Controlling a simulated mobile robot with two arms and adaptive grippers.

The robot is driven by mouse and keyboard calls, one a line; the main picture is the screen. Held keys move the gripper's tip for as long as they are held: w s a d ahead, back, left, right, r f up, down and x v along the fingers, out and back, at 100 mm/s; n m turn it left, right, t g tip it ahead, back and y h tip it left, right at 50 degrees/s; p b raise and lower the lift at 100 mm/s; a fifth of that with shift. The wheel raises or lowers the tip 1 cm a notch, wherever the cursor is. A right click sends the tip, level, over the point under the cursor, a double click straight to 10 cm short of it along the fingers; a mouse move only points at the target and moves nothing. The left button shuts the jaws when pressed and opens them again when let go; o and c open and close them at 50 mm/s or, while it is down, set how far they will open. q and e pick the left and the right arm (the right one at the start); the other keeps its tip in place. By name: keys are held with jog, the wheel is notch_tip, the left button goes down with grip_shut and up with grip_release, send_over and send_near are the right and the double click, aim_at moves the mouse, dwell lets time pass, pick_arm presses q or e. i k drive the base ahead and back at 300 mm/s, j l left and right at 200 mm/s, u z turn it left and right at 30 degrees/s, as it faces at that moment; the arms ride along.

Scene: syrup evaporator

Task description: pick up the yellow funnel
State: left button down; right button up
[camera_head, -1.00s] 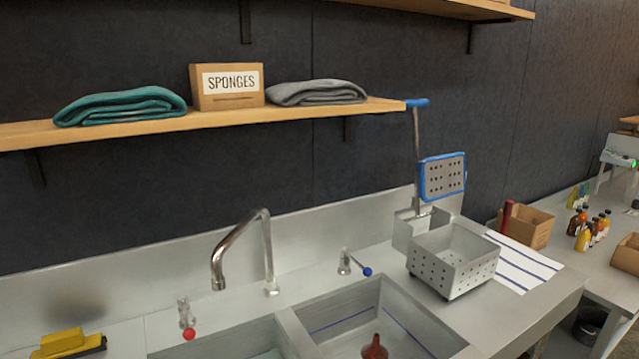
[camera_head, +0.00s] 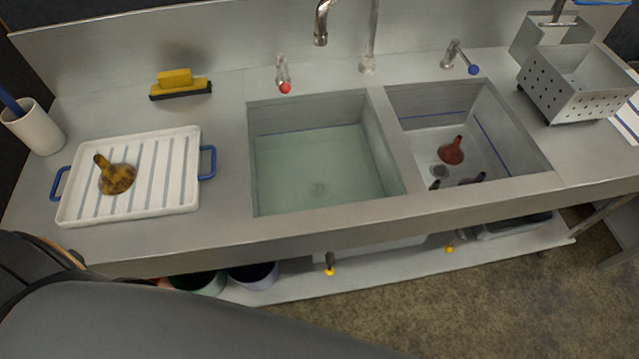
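The yellow funnel (camera_head: 117,179) sits on the white ribbed tray with blue handles (camera_head: 183,142), on the left part of the steel counter. It rests wide mouth down with its spout pointing up and to the left, and it has brown stains. A dark rounded shape and a large grey one at the lower left look like parts of my own body. Neither gripper is in view.
The left basin (camera_head: 318,160) holds water; the right basin (camera_head: 470,130) holds a red funnel (camera_head: 452,151) and small items. A perforated steel basket (camera_head: 585,88) stands at right.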

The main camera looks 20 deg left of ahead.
aim_at(114, 180)
jog(key=u, duration=2)
